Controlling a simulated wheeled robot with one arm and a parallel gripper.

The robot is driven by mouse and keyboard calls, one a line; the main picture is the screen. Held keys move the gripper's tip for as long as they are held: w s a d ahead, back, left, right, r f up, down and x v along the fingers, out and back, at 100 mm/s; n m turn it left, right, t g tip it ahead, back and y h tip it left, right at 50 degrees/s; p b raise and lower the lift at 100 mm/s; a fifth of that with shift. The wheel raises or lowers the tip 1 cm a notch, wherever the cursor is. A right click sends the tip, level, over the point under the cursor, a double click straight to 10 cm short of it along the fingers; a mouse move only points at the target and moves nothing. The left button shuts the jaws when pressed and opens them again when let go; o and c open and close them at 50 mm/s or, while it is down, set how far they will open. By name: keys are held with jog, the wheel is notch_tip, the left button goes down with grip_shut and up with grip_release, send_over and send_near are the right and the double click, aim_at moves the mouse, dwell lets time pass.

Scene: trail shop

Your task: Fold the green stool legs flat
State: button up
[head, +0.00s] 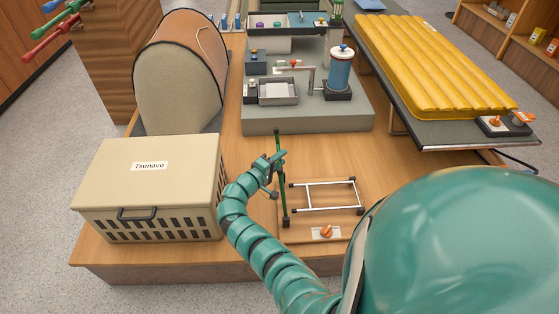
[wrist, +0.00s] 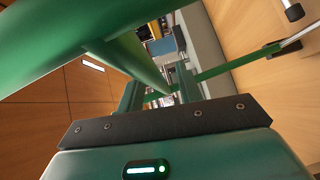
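The stool stands on a wooden board in the head view, at the front middle of the counter. Its green legs (head: 281,185) stand upright at the left side of a flat frame of pale rods with black ends (head: 325,182). In the wrist view a thick green tube (wrist: 125,52) crosses the upper left close to the camera, and a thinner green bar (wrist: 230,65) runs to the right. My gripper (head: 272,164) is beside the upper part of the legs. In the wrist view its fingers (wrist: 158,90) are apart, with green tubing showing between them; I see no clear grip.
An orange knob (head: 326,232) sits on the board's front edge. A beige crate labelled Tsunavo (head: 150,185) stands to the left. A grey platform with trays and a blue cylinder (head: 307,118) lies behind. A yellow ribbed pad (head: 430,62) is at the right.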

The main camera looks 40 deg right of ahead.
grip_shut()
jog(key=shift+s+d, duration=0.1)
jog(key=shift+d, duration=0.05)
